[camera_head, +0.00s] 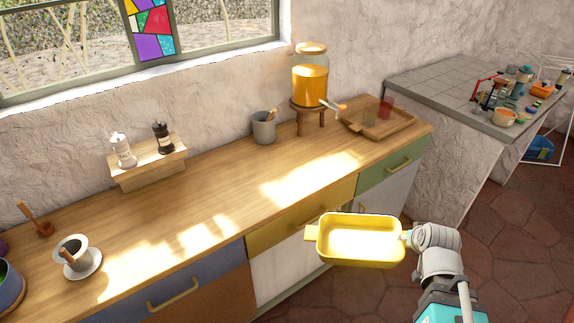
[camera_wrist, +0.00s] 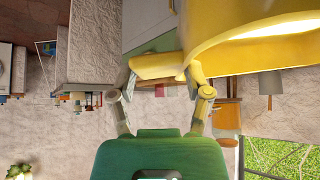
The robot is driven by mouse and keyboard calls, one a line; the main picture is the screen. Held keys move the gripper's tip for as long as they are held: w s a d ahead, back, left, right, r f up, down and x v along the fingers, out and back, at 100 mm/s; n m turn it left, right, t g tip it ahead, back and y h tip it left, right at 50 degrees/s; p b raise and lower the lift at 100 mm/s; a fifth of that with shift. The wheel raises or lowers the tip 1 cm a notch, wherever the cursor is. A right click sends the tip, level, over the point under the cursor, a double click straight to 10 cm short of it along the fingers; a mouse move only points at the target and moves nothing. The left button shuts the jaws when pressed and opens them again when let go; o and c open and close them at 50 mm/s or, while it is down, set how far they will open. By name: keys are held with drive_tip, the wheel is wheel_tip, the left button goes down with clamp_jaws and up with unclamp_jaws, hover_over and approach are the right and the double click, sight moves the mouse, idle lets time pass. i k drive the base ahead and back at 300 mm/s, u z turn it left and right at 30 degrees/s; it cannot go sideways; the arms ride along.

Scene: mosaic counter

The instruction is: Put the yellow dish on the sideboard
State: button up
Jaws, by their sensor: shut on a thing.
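The yellow dish (camera_head: 360,241) is a rectangular baking dish with handles at its ends. It is held up in front of the sideboard's drawers, apart from the wooden top. My gripper (camera_head: 407,237) is shut on the dish's right end in the head view. In the wrist view, both fingers of my gripper (camera_wrist: 162,85) close on the handle of the yellow dish (camera_wrist: 230,40), which fills the upper right. The sideboard (camera_head: 215,195) has a light wood top with a wide bare, sunlit stretch in its middle. The fingertips are partly hidden by the dish.
On the sideboard stand a juice dispenser (camera_head: 310,80) on a stool, a wooden tray (camera_head: 388,122), a grey utensil pot (camera_head: 264,128), a shelf with shakers (camera_head: 148,165), and a cup on a saucer (camera_head: 82,265). A cluttered tiled counter (camera_head: 440,85) stands at right.

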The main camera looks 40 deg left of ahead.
sight(264, 184)
drive_tip(key=u, duration=0.4)
drive_tip(key=i, duration=0.95)
drive_tip(key=u, duration=0.6)
